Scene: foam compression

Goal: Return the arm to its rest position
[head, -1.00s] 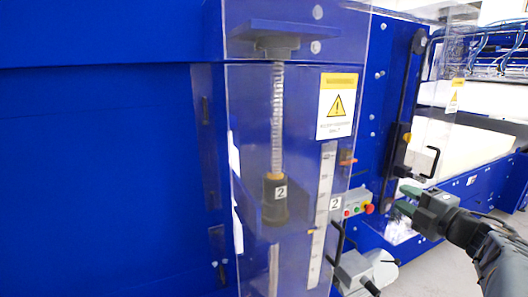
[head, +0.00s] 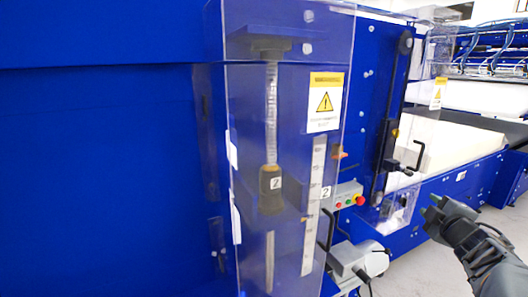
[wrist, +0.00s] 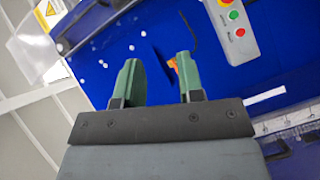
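My gripper (head: 438,208) is at the right of the head view, in front of the blue machine (head: 110,150) and clear of it. In the wrist view its two green fingers (wrist: 158,82) stand apart with nothing between them. My dark grey arm reaches in from the lower right corner of the head view.
A clear guard (head: 240,200) covers a threaded spindle (head: 271,110) and a scale (head: 314,200). A control box with buttons (head: 347,194) is beside it; it also shows in the wrist view (wrist: 232,30). White foam (head: 450,145) lies at the right. Open floor (head: 410,272) shows below my gripper.

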